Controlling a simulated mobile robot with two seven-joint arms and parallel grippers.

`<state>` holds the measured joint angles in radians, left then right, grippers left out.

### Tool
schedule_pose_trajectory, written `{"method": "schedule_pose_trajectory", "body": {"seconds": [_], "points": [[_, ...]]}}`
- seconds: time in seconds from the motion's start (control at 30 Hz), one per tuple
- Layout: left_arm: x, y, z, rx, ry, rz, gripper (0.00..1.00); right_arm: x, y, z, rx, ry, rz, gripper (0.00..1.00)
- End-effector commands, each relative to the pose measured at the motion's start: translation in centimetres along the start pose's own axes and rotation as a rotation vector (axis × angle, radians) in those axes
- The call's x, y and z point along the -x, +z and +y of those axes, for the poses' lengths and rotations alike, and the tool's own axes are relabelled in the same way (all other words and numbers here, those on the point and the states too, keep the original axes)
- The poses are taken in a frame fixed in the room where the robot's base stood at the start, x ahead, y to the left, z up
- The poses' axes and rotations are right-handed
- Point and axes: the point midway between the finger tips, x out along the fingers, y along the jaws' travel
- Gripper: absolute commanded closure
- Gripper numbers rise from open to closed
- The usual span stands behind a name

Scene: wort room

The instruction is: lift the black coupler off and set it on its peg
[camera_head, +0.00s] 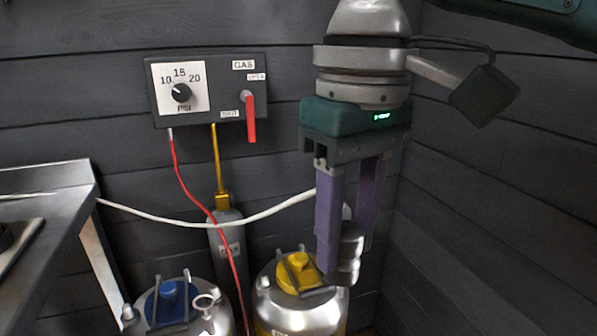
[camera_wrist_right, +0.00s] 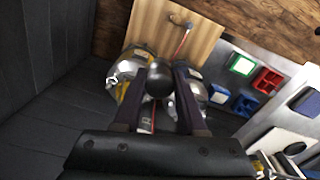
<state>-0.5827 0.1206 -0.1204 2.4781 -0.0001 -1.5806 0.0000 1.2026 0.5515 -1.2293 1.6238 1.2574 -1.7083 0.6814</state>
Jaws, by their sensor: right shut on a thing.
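My right gripper (camera_head: 347,258) hangs down at the right of the head view, its purple fingers shut on the black coupler (camera_head: 351,252), a dark stack of rounded sections. The coupler is above and beside the right side of the yellow-topped keg (camera_head: 312,306); whether it touches the keg is hard to tell. In the wrist view the coupler's round black top (camera_wrist_right: 160,82) sits between the fingers. A white hose (camera_head: 265,215) runs from the left towards the coupler. I cannot pick out the peg. My left gripper is not in view.
A blue-topped keg (camera_head: 172,300) stands left of the yellow one, with a grey gas cylinder (camera_head: 229,245) behind. A gas panel (camera_head: 209,88) with dial and red lever is on the plank wall. A red hose (camera_head: 184,185) hangs from it. A steel counter (camera_head: 45,205) is at left.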

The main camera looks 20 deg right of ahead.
Motion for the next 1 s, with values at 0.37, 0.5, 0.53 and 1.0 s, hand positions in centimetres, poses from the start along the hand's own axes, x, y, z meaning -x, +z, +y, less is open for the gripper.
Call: {"method": "schedule_pose_trajectory", "body": {"seconds": [0.37, 0.5, 0.53, 1.0], "points": [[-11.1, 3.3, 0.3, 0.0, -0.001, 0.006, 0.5, -20.6, 0.4, -2.6, 0.223, -0.007, -0.007, 1.0], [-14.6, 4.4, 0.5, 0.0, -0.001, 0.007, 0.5, -27.4, 1.3, -3.5, 0.301, -0.008, -0.01, 1.0], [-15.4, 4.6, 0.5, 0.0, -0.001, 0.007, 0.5, -28.8, 1.5, -3.7, 0.318, -0.008, -0.009, 1.0], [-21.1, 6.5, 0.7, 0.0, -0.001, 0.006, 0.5, -40.8, 4.6, -5.5, 0.477, 0.001, -0.015, 1.0]]}}
